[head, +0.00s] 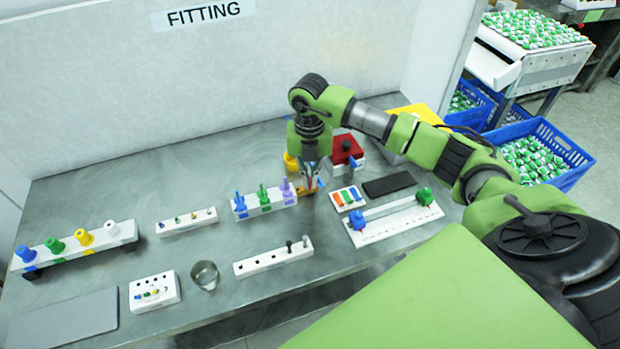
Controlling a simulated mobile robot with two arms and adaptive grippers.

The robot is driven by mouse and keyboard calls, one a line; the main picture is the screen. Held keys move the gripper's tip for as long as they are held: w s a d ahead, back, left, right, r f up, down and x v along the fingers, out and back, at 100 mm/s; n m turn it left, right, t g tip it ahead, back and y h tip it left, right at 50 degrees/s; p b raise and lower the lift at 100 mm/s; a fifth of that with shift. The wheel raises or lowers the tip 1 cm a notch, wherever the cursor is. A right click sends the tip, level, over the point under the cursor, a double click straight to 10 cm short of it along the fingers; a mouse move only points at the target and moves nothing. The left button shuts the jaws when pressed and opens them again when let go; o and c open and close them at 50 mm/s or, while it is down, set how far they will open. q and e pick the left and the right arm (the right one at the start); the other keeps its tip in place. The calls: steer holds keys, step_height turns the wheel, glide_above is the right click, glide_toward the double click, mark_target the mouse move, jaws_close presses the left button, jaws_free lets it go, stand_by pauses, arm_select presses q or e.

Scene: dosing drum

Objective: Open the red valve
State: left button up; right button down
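My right arm reaches in from the right over the metal bench, and its gripper (309,186) points down near the bench's middle. The gripper is next to the right end of a white rack with blue, green and purple pieces (265,203). Its fingers are small and partly covered, so I cannot tell whether they are open or hold anything. A red block with a dark knob (346,150) stands just behind and right of the gripper; I cannot tell whether this is the red valve. No other clearly red valve shows. My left gripper is not in view.
A yellow piece (291,162) is partly hidden behind the gripper. A white panel with coloured bars (348,198) and a long white slide with blue and green knobs (395,217) lie to the right. A metal cup (205,274) stands at the front. The bench's left back is clear.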

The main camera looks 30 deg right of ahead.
steer(key=m, duration=0.3)
steer(key=shift+w+m, duration=0.1)
steer(key=shift+m, duration=0.3)
steer(key=m, duration=0.3)
steer(key=shift+m, duration=0.3)
steer(key=m, duration=0.6)
steer(key=shift+w+r+m+p, duration=0.1)
steer(key=shift+w+m+p, duration=0.1)
steer(key=shift+m+p, duration=0.15)
steer(key=c, duration=2.3)
jaws_free()
step_height(320, 180, up, 12)
steer(key=shift+f, duration=0.1)
